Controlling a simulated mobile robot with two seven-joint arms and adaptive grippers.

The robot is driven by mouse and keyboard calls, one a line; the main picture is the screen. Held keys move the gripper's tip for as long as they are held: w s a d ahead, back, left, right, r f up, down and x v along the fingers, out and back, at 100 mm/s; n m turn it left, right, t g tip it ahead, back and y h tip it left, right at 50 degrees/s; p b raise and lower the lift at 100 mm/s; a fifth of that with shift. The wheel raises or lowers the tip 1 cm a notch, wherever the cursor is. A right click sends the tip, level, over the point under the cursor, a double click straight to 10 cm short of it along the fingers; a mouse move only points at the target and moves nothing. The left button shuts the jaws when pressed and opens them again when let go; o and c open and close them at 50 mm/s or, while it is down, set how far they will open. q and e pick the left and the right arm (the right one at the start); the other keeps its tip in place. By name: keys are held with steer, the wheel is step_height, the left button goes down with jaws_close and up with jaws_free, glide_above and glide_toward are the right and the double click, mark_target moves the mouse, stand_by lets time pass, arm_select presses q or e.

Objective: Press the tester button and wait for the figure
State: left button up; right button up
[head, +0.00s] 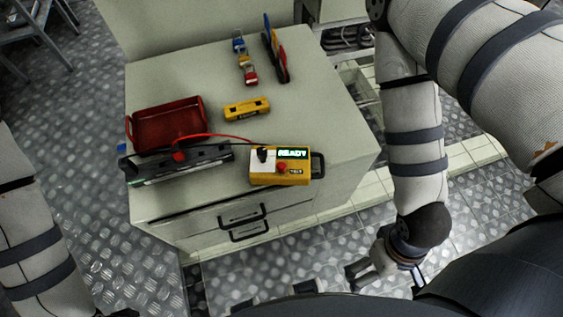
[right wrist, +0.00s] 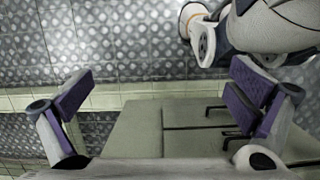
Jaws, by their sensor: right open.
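The yellow tester (head: 300,178) lies on the front right part of the cabinet top. Its lit green display (head: 292,153) appears to read READY. The red tester button (head: 282,168) sits below the display, beside a small TEST label. A black part stands on the tester's pale left panel. My right gripper (head: 363,272) hangs low, in front of and to the right of the cabinet, well apart from the tester. In the right wrist view its fingers (right wrist: 158,95) are spread with nothing between them. My left arm shows at the left edge; its gripper is not clearly visible.
The pale cabinet (head: 190,85) has drawers with black handles. A long dark unit (head: 180,163) with red and black leads lies left of the tester, before a red tray (head: 168,122). A yellow block (head: 247,109) and several colored tools lie behind. The patterned metal floor is open in front.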

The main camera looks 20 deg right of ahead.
jaws_close()
stand_by(1.4)
